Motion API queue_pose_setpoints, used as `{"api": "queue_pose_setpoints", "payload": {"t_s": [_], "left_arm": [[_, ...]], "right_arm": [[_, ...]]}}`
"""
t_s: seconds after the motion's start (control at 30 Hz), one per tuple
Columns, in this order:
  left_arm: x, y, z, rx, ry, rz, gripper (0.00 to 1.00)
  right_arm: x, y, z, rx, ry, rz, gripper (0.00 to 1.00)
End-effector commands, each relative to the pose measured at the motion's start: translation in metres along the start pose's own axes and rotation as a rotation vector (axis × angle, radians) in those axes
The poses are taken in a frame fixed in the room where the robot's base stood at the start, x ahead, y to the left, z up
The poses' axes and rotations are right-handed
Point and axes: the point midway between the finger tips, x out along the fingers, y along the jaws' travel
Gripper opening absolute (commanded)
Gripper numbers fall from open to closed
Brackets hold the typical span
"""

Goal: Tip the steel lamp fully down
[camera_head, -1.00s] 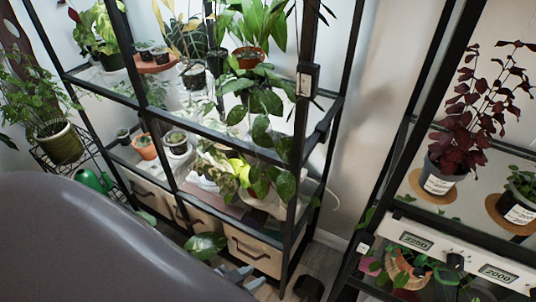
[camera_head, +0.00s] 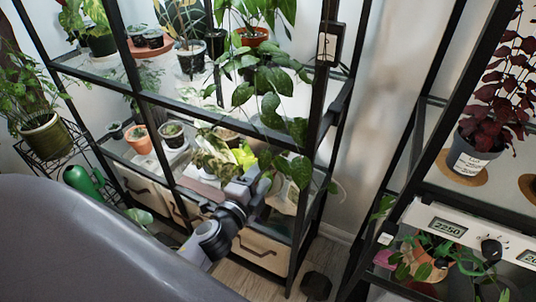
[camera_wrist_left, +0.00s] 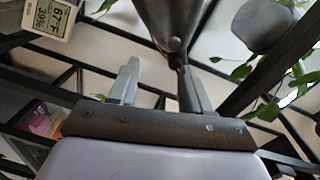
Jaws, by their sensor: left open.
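In the left wrist view, a shiny grey metal cone (camera_wrist_left: 168,18), which looks like the steel lamp, comes down from the top. Its narrow end is at or just behind the right finger; I cannot tell whether they touch. I cannot make the lamp out in the head view. My left gripper (camera_wrist_left: 158,66) is open, its fingers apart with no object clearly between them. In the head view my left gripper (camera_head: 256,184) reaches into the lower part of the glass plant cabinet, beside the leafy plants. My right gripper is not in view.
The cabinet's black frame (camera_head: 315,130) and a trailing plant (camera_head: 270,85) stand close to my left gripper. A dark grey rounded object (camera_wrist_left: 268,25) hangs at the right of the wrist view. A small digital thermometer (camera_wrist_left: 50,18) is at its left. Wooden drawers (camera_head: 262,250) lie below.

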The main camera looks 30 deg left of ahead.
Motion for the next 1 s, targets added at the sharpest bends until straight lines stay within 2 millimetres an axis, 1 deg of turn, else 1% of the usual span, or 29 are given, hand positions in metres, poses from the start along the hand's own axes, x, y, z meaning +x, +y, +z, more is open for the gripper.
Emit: {"api": "queue_pose_setpoints", "payload": {"t_s": [0.03,0.1,0.23,0.37,0.6,0.8,1.0], "left_arm": [[0.007,-0.003,0.0,0.058,0.003,-0.027,0.48],[0.012,-0.009,0.0,0.119,0.006,-0.052,0.48],[0.018,-0.016,-0.001,0.176,0.006,-0.073,0.48],[0.026,-0.018,-0.001,0.181,0.007,-0.075,0.48],[0.057,-0.02,-0.001,0.18,0.006,-0.075,0.48],[0.078,-0.021,-0.001,0.178,0.006,-0.074,0.48],[0.087,-0.021,-0.002,0.178,0.006,-0.073,0.48]], "right_arm": [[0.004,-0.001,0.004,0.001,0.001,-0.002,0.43],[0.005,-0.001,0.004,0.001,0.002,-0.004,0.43],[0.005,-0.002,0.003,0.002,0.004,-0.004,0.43],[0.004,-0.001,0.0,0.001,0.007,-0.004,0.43],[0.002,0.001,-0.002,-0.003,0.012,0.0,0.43],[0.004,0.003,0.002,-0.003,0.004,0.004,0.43],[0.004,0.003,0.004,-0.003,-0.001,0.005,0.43]]}}
